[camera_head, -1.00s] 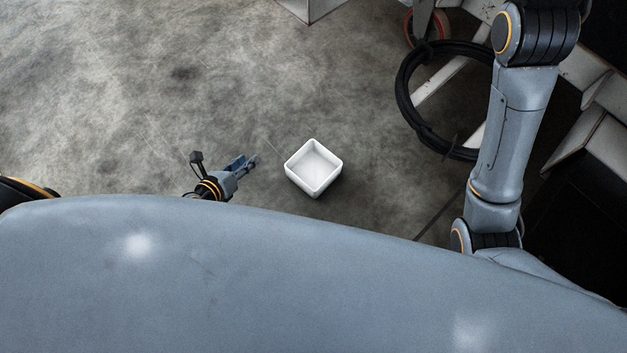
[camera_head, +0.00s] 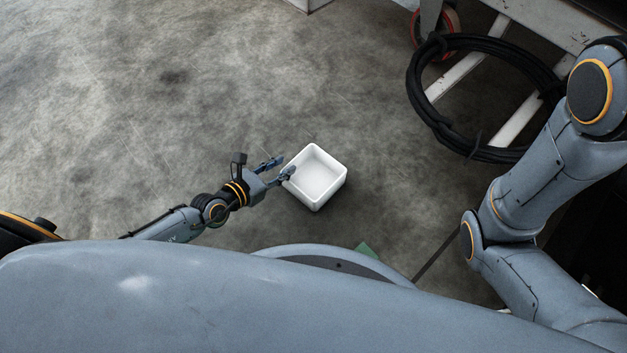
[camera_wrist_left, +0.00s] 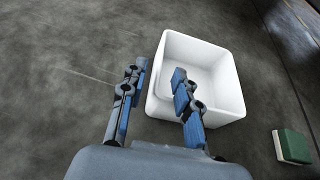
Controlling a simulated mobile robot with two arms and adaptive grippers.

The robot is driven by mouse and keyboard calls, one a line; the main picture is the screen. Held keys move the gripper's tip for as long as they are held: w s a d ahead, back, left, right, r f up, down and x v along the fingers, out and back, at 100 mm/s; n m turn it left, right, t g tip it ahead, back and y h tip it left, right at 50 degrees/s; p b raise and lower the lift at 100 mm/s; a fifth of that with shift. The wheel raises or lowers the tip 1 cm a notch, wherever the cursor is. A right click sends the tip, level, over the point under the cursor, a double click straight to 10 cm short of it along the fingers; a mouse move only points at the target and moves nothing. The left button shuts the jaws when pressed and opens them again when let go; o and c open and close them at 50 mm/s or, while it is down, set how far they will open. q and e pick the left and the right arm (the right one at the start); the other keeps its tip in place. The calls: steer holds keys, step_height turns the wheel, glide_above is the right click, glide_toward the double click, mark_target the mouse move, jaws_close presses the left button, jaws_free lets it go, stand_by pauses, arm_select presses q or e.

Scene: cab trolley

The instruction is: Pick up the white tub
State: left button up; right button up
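The white tub (camera_head: 329,171) is a square, empty, open-topped box standing upright on the concrete floor, in the middle of the head view. My left gripper (camera_head: 285,165) is at its left side, open and empty. In the left wrist view the tub (camera_wrist_left: 219,70) is just ahead and right of centre. There my left gripper (camera_wrist_left: 159,70) has one finger outside the tub's near left wall and the other overlapping the tub's opening. I cannot tell whether either finger touches the wall or how deep it reaches. My right gripper is out of view.
A black cable coil (camera_head: 419,95) hangs by a white trolley frame (camera_head: 536,22) with a red-rimmed wheel at the upper right. A small green and white block (camera_wrist_left: 292,146) lies on the floor right of the tub. Floor left of and beyond the tub is clear.

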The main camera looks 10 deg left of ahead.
mark_target(296, 157)
arm_select(q)
steer(key=b+x, duration=0.2)
steer(key=x, duration=0.3)
steer(key=shift+w+f+b, duration=0.1)
steer(key=shift+f+b, duration=0.05)
steer(key=shift+b, duration=0.15)
steer(key=shift+w+d+f, duration=0.1)
steer(key=shift+w+d, duration=0.15)
steer(key=shift+w, duration=0.15)
jaws_close()
